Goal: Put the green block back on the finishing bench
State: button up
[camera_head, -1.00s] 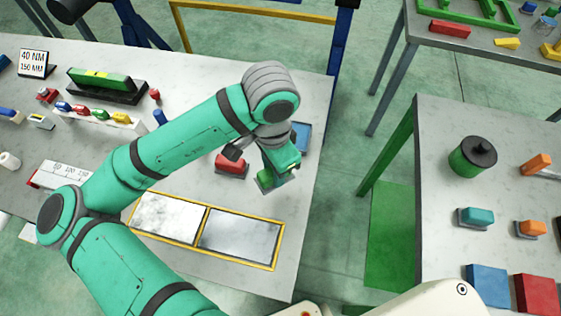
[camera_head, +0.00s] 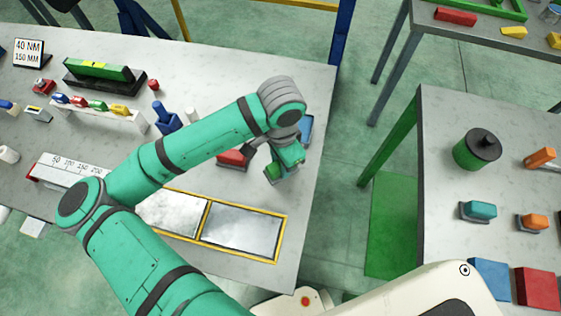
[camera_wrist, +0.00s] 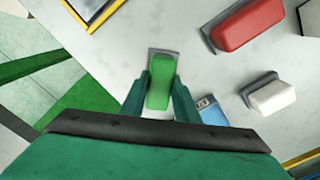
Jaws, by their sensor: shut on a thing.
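The green block (camera_wrist: 160,88) has a flat grey base plate and sits between the two fingers of my gripper (camera_wrist: 160,100) in the wrist view. My gripper is shut on it. In the head view my gripper (camera_head: 280,172) is at the right end of the long grey bench (camera_head: 225,80), and the block (camera_head: 272,172) is partly hidden by it. The block is over the bench top, near its right edge; I cannot tell whether its base touches the surface. Which table is the finishing bench is not marked.
A red block (camera_wrist: 248,24), a white block (camera_wrist: 272,98) and a blue thing (camera_wrist: 212,112) are close by. A yellow-framed tray (camera_head: 240,228) lies in front. A gap separates this bench from the right table (camera_head: 445,220), which holds teal and orange blocks.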

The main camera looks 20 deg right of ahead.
jog(key=o, duration=1)
jog(key=shift+f, duration=0.1)
notch_tip(320, 180, up, 12)
jog(key=shift+r, duration=0.15)
dwell(0.4)
